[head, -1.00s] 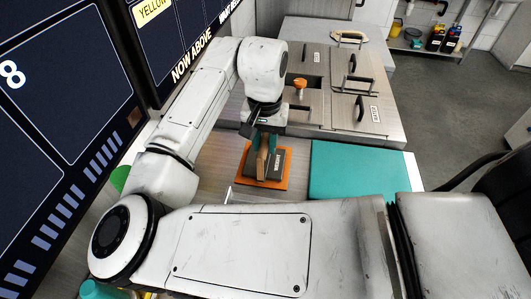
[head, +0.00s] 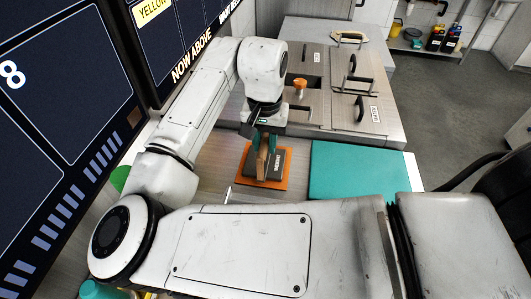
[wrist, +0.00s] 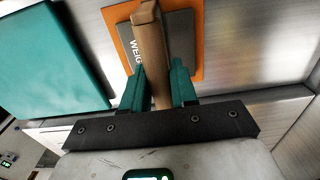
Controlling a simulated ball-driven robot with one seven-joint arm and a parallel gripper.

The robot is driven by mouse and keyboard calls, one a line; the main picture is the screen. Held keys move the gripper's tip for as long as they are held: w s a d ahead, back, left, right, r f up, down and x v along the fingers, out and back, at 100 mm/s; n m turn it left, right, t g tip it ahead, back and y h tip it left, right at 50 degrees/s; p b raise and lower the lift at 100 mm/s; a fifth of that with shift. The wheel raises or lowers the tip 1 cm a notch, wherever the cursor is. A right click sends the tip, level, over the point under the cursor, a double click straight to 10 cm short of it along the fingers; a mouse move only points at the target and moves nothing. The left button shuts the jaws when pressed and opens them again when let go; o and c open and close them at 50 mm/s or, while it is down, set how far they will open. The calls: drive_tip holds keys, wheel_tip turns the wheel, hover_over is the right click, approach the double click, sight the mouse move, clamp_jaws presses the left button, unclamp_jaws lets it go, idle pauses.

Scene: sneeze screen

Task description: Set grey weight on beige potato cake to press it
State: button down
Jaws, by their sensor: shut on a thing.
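The grey weight (head: 279,164) is a flat block with a white label and a brown bar handle (wrist: 150,45). It is over the orange board (head: 247,178) on the counter. My gripper (wrist: 158,88) is shut on the handle, with a teal finger on each side of it. In the head view my gripper (head: 264,148) is just above the board. The beige potato cake does not show in either view. I cannot tell whether the weight rests on something or hangs just above it.
A teal mat (head: 355,170) lies right of the board. Behind are metal lids with black handles (head: 352,85) and an orange knob (head: 299,84). A dark screen (head: 70,110) stands at the left. Bare counter (head: 213,172) shows left of the board.

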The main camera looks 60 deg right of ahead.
drive_tip(key=shift+r, duration=0.15)
drive_tip(key=shift+r+p, duration=2.4)
drive_tip(key=shift+r, duration=0.05)
